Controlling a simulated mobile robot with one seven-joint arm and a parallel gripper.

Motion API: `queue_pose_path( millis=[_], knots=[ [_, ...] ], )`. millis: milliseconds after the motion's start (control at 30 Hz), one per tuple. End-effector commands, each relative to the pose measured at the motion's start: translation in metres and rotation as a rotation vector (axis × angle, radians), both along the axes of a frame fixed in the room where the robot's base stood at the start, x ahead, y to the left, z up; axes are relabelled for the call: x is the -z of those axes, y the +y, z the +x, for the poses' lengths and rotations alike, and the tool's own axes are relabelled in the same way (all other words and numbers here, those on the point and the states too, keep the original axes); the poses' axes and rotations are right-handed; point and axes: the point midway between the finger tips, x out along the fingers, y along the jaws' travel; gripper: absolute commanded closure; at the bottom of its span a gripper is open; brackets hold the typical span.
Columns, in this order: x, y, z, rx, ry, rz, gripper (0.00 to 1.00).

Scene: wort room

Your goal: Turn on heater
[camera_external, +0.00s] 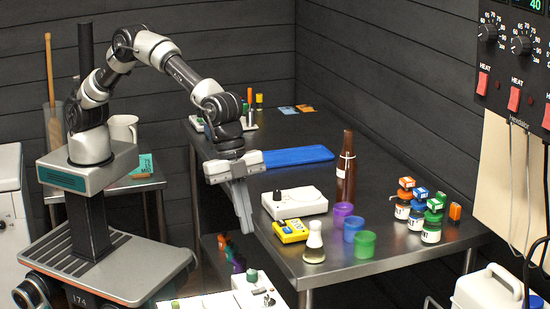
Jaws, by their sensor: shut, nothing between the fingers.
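A black heater control panel (505,60) hangs on the wall at the right edge. It has red switches under "HEAT" labels: a left one (482,84), a middle one (514,98) and a right one (546,115) cut by the frame edge. Black dials sit above them, and a green display glows at the top. I cannot tell the switch positions. My gripper (246,228) points down, shut and empty, at the near left edge of the steel table, far to the left of the panel.
The steel table (260,150) holds a blue mat (297,157), a white device (294,202), a yellow meter (290,230), a flask (314,243), a brown bottle (346,170), coloured cups and several small labelled bottles. Cables hang below the panel. A white container (495,288) stands at lower right.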

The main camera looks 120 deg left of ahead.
Motion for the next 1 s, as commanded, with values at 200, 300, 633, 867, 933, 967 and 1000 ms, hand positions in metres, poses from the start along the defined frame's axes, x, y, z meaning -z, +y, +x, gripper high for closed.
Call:
queue_pose_path(
  millis=[200, 300, 633, 867, 933, 967, 1000],
  knots=[
    [0.017, -0.003, 0.002, -0.003, -0.002, 0.007, 1.0],
    [0.035, -0.005, 0.007, -0.003, -0.002, 0.006, 1.0],
    [0.101, -0.013, 0.027, -0.003, -0.003, 0.006, 1.0],
    [0.127, -0.006, 0.034, -0.003, -0.004, 0.005, 1.0],
    [0.132, -0.005, 0.035, -0.003, -0.004, 0.005, 1.0],
    [0.133, -0.005, 0.035, -0.003, -0.004, 0.005, 1.0],
    [0.133, -0.004, 0.035, -0.003, -0.005, 0.004, 1.0]
  ],
)
